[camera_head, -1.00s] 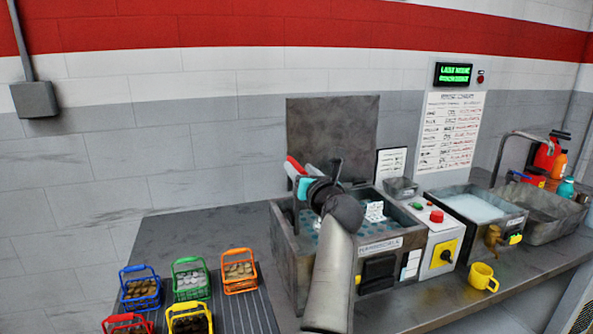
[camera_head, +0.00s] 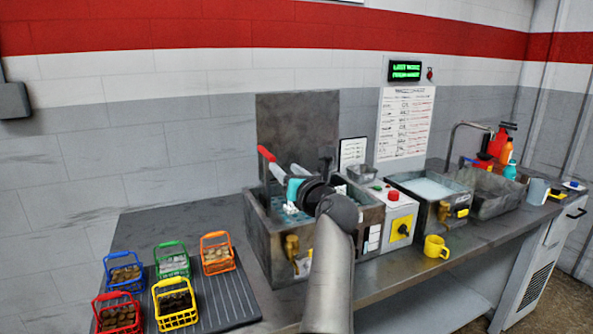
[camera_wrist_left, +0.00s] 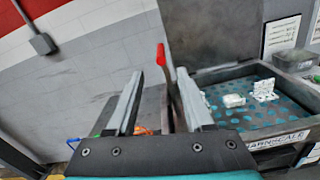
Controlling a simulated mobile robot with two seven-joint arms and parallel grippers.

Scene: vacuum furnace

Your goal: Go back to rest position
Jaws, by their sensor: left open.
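My left gripper (camera_head: 288,172) is above the left tank (camera_head: 262,240). It also shows in the left wrist view (camera_wrist_left: 157,85), with its two fingers spread and empty. A red-handled lever (camera_head: 267,153) rises from the tank's left side; in the wrist view its red handle (camera_wrist_left: 161,54) appears in the gap between the fingers, and I cannot tell its distance from them. The tank holds a perforated blue-grey surface (camera_wrist_left: 250,118) with small white pieces (camera_wrist_left: 264,90) on it. My arm hides part of the tank front. My right gripper is not in view.
Several coloured baskets, including a yellow one (camera_head: 176,304), stand at the left on the dark bench (camera_head: 140,236). A control box (camera_head: 397,221), a water-filled basin (camera_head: 425,187) and a yellow mug (camera_head: 436,247) are on the right. The wall is behind.

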